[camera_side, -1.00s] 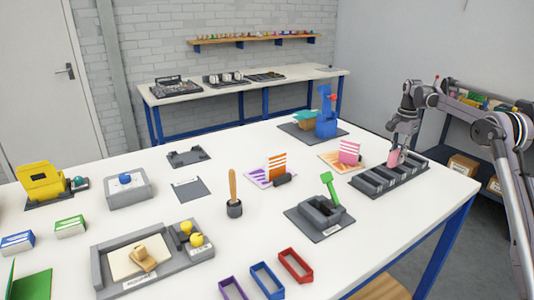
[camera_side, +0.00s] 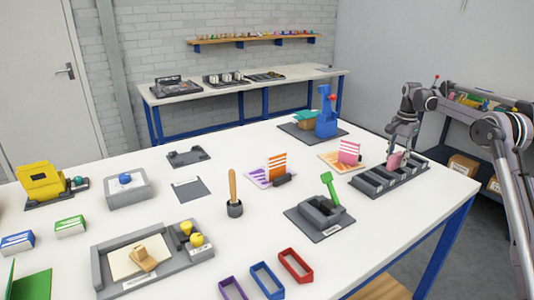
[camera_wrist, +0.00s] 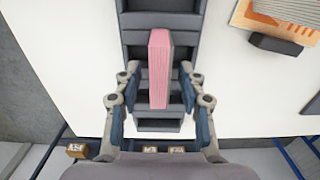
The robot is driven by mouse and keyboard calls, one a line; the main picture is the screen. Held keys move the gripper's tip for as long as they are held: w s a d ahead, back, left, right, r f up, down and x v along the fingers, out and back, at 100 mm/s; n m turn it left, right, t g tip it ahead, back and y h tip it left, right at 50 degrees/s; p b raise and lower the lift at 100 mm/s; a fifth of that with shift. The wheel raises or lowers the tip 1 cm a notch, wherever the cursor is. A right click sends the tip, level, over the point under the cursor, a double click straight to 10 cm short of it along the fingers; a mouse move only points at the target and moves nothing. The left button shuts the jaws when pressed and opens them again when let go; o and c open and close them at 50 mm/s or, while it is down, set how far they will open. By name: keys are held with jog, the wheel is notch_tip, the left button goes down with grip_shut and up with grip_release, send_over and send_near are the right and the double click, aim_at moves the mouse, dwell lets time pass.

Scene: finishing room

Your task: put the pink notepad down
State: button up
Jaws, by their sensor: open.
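The pink notepad (camera_side: 395,160) stands on edge at the far end of a grey compartment tray (camera_side: 372,185) on the right of the table. In the wrist view the pink notepad (camera_wrist: 160,70) rises from the tray (camera_wrist: 160,22), between my two fingers. My gripper (camera_wrist: 159,78) is open, with a gap on both sides of the notepad. In the side view my gripper (camera_side: 402,150) is low over the tray. The notepad's lower edge is hidden, so I cannot tell exactly how it sits in its compartment.
A pink striped card (camera_side: 349,151) stands on an orange-patterned sheet just left of the tray. A grey holder (camera_side: 318,212) with a green-handled tool is nearer the front. The table's right edge (camera_side: 462,195) is close to the tray. White tabletop lies clear in front of it.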

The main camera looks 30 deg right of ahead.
aim_at(396, 154)
notch_tip(396, 154, up, 8)
jog(key=shift+w+a+r, duration=0.1)
jog(key=shift+a+r, duration=0.2)
jog(key=shift+r, duration=0.15)
jog(key=s+a+r+n+t+h, duration=0.1)
jog(key=s+a+r+n+t, duration=0.2)
jog(key=a, duration=0.7)
jog(key=s+a+r+n, duration=0.1)
jog(key=a+r+n, duration=0.3)
jog(key=a, duration=0.6)
jog(key=s+a+f+n+t, duration=0.2)
jog(key=s+a+f+n, duration=0.3)
jog(key=s+a, duration=0.3)
jog(key=s+a+f+n+t+y, duration=0.1)
jog(key=s+a+f+n+t, duration=0.1)
jog(key=s+a+f+n, duration=0.4)
jog(key=s+a+f, duration=0.1)
jog(key=s+a, duration=0.1)
jog(key=s, duration=0.1)
jog(key=shift+f, duration=0.4)
jog(key=shift+o, duration=0.5)
